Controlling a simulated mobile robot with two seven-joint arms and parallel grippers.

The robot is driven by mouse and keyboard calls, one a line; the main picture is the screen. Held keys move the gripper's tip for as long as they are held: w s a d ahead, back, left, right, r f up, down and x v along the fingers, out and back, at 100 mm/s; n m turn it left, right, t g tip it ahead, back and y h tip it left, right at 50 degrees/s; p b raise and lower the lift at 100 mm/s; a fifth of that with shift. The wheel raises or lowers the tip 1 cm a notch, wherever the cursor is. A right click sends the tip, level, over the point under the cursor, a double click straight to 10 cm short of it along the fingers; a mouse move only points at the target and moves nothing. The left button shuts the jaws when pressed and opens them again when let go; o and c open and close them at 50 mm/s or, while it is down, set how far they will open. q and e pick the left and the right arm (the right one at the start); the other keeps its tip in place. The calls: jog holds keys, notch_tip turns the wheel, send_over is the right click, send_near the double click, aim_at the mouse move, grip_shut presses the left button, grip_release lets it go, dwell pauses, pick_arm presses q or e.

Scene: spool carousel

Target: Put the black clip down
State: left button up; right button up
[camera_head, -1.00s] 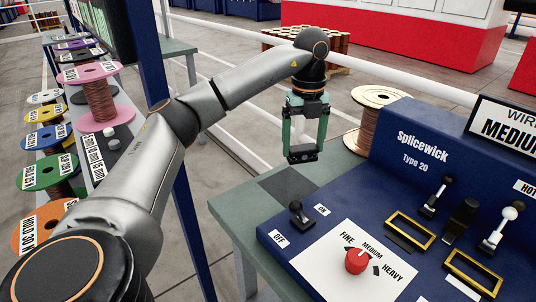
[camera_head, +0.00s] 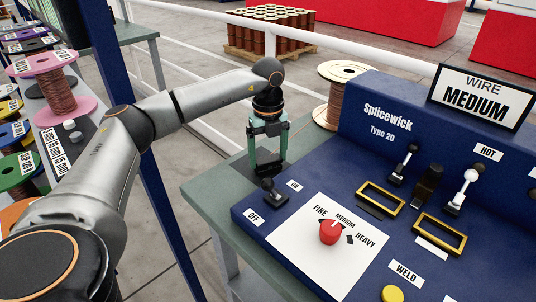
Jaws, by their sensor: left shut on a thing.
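My left gripper (camera_head: 268,158) points down over the left back part of the green-grey bench. Its greenish fingers are shut on the small black clip (camera_head: 268,168), which shows as a dark shape between the fingertips. The clip is low, over or at the dark patch (camera_head: 238,168) on the bench top, just behind the blue console. I cannot tell whether it touches the bench. The console's off/on lever (camera_head: 270,190) partly overlaps the view just below the clip. My right gripper is not in view.
A rack of coloured spools (camera_head: 55,90) is at the left. Bare bench (camera_head: 207,190) lies left of the patch.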

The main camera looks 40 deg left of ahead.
aim_at(268, 159)
pick_arm(q)
jog(key=shift+f, duration=0.2)
jog(key=o, duration=1.2)
jog(key=shift+c, duration=0.2)
notch_tip(268, 159, up, 12)
jog(key=shift+r, duration=0.25)
